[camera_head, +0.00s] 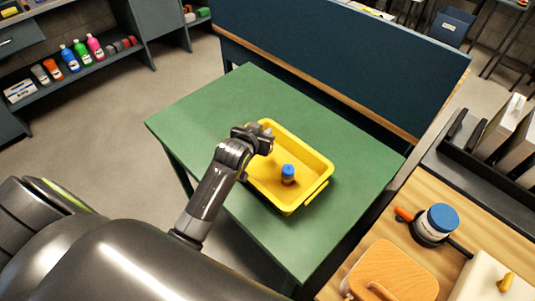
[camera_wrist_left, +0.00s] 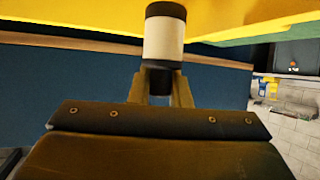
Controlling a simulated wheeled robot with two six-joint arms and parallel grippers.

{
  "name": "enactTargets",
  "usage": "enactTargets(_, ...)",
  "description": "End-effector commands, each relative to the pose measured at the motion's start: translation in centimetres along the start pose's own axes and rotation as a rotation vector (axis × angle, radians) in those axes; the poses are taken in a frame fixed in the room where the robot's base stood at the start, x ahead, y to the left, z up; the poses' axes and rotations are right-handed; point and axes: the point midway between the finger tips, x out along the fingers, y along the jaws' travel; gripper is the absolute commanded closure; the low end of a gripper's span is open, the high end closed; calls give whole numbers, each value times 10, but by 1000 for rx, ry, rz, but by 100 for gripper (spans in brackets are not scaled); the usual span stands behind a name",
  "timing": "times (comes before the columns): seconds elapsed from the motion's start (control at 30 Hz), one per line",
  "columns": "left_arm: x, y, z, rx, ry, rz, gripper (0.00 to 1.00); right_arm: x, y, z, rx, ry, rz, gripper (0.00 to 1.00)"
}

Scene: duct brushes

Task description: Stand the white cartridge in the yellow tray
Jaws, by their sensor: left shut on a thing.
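The white cartridge (camera_wrist_left: 163,42), with black ends, is between the two fingers of my left gripper (camera_wrist_left: 160,88) in the left wrist view. The fingers are shut on its near black end. The yellow tray (camera_wrist_left: 75,12) fills the top of that view, beyond the cartridge; I cannot tell whether they touch. In the head view my left gripper (camera_head: 264,140) is over the tray's (camera_head: 311,159) left far end. The cartridge is hidden there by the gripper. My right gripper is not in view.
A small blue-capped container (camera_head: 288,174) stands inside the tray. The tray sits on a green table (camera_head: 200,120) with a blue panel (camera_head: 330,55) behind.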

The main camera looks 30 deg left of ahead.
Motion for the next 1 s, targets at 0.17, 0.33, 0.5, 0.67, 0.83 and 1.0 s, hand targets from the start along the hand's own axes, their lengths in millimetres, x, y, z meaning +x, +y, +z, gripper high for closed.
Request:
enactTargets(0.17, 11, 0, 21, 1, -1, 0, 100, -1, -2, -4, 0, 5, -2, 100)
enactTargets(0.33, 20, 0, 38, 1, -3, 0, 100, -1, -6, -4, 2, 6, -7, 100)
enactTargets(0.5, 29, 0, 54, 1, 0, 0, 100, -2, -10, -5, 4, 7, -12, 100)
enactTargets(0.67, 29, 0, 55, 1, 1, 0, 100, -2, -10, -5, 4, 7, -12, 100)
enactTargets(0.83, 30, 0, 56, 1, 1, 0, 100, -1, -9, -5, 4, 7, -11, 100)
enactTargets(1.0, 31, 0, 57, 1, 1, 0, 70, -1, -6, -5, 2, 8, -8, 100)
